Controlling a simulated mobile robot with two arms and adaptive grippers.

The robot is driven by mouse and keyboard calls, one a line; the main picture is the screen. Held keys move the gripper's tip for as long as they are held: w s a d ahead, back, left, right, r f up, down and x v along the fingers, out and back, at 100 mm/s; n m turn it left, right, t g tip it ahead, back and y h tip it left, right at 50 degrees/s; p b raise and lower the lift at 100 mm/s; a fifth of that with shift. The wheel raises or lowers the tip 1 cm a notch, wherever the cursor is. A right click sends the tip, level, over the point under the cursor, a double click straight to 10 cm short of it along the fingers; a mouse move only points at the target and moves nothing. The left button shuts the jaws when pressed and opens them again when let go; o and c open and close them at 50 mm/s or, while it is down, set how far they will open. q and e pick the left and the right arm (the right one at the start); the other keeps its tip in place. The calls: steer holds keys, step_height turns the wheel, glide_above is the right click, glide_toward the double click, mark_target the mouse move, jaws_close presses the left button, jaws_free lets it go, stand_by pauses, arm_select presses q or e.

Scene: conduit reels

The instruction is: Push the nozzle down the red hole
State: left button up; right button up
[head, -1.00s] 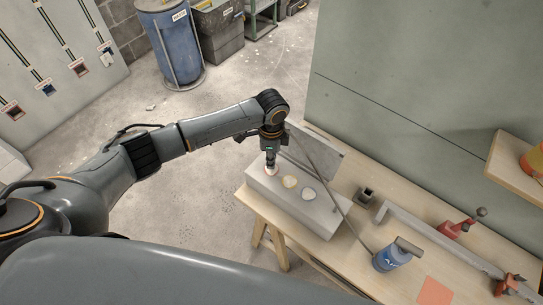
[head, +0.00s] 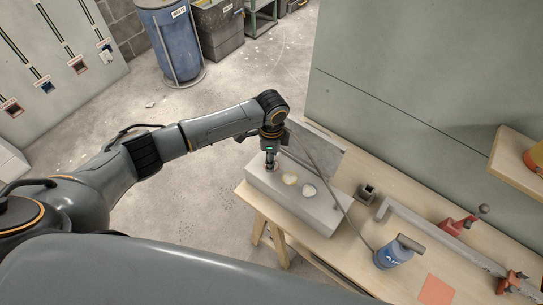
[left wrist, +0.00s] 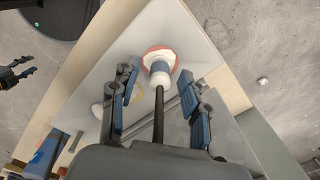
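My left gripper (head: 270,162) points down over the near-left end of a grey block (head: 322,221). In the left wrist view its fingers (left wrist: 160,72) stand apart on either side of a white nozzle (left wrist: 160,78), with gaps on both sides. A black hose runs from the nozzle back toward my palm. The nozzle stands at the red-ringed hole (left wrist: 149,50), over its pale middle; how deep it sits I cannot tell. In the head view my gripper mostly covers this hole. My right gripper (left wrist: 28,66) shows small at the left edge of the wrist view, fingers apart and empty.
Two more round holes (head: 290,179) (head: 309,190) lie along the block. A grey hose crosses it toward a blue AIR canister (head: 394,252).

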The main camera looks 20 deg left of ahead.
arm_select(q)
step_height(320, 180, up, 12)
stand_by(0.7)
stand_by(0.4)
